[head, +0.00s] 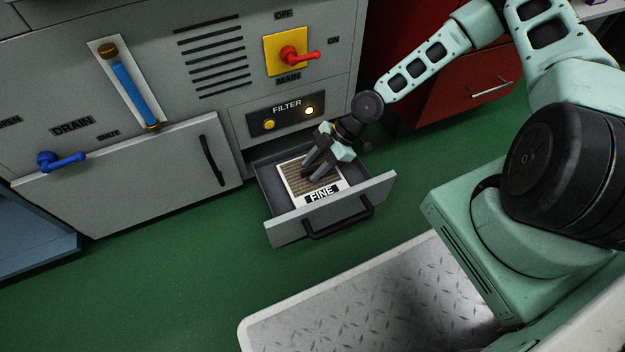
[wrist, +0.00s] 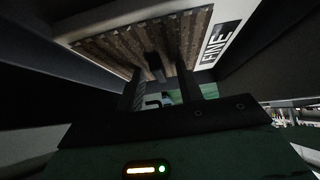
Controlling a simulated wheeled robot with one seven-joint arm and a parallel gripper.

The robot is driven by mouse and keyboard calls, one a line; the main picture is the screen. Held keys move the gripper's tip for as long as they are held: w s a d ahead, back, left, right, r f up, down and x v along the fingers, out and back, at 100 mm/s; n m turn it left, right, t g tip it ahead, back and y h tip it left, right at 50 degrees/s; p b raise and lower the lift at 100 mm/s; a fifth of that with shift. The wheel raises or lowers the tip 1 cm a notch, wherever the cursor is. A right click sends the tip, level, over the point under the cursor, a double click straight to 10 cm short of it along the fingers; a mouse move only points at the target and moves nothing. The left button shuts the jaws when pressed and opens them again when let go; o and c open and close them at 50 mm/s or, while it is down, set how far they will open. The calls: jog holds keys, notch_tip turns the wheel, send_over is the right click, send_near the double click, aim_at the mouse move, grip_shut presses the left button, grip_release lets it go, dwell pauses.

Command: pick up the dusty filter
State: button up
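The dusty filter (head: 299,181) lies in the open drawer, a white frame around grey-brown pleats, labelled FINE on its front edge. It also fills the top of the wrist view (wrist: 100,42), its pleats facing my gripper. My gripper (head: 315,167) is over the filter, fingers pointing down at the pleats and hiding part of them. In the wrist view the two dark fingers (wrist: 160,80) stand apart, with a small dark tab (wrist: 155,66) showing between them. I see no finger closed on it. Whether the fingertips touch the filter is unclear.
The grey drawer (head: 272,236) with a black handle (head: 340,222) is pulled out below the FILTER panel (head: 287,116), its walls close around my gripper. A red-handled MAIN switch (head: 293,54) is above. A red cabinet (head: 460,95) stands to the right.

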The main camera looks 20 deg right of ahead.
grip_shut()
jog(key=shift+r, duration=0.15)
